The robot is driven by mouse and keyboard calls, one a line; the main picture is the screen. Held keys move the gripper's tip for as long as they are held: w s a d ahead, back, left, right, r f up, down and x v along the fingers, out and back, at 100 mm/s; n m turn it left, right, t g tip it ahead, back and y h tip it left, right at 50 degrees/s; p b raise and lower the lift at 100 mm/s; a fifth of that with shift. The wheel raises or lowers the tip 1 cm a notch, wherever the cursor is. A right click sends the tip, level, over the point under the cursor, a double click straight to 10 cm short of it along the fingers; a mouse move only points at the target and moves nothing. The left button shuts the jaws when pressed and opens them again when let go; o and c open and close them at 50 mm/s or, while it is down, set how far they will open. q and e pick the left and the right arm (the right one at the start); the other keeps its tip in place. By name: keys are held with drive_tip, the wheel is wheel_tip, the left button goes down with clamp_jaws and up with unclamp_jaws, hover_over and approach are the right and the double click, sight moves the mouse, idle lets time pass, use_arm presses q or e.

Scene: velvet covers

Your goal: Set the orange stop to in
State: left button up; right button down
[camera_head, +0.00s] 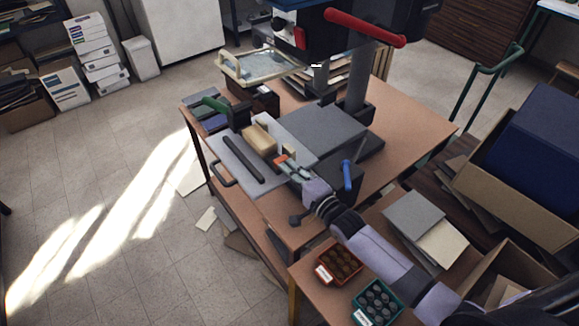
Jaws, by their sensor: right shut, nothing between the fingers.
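The orange stop (281,158) is a small orange piece on the grey plate (230,160) on the workbench, close to the right end of a tan wood block (259,139). My right arm comes in from the lower right. My right gripper (288,164) is shut and empty, with its fingertips right at the orange stop. I cannot tell whether they touch it. The fingers partly cover the area around the stop, so its exact setting is unclear. My left gripper is not in view.
A drill press with a red handle (365,28) stands over the workbench (415,140). A blue lever (347,175) rises right of my gripper. A dark bar (243,159) lies on the plate. Red (339,264) and green (377,302) bins sit in front. Open floor lies left.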

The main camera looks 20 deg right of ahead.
drive_tip(key=b+x, duration=0.1)
drive_tip(key=x, duration=0.1)
drive_tip(key=shift+w+a+f+b, duration=0.1)
drive_tip(key=shift+w+a+b, duration=0.05)
drive_tip(key=shift+w+b, duration=0.2)
drive_tip(key=shift+w, duration=0.2)
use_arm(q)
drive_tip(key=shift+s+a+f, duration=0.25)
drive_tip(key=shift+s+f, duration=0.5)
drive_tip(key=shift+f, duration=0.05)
use_arm(e)
drive_tip(key=shift+r, duration=0.25)
drive_tip(key=shift+s, duration=0.1)
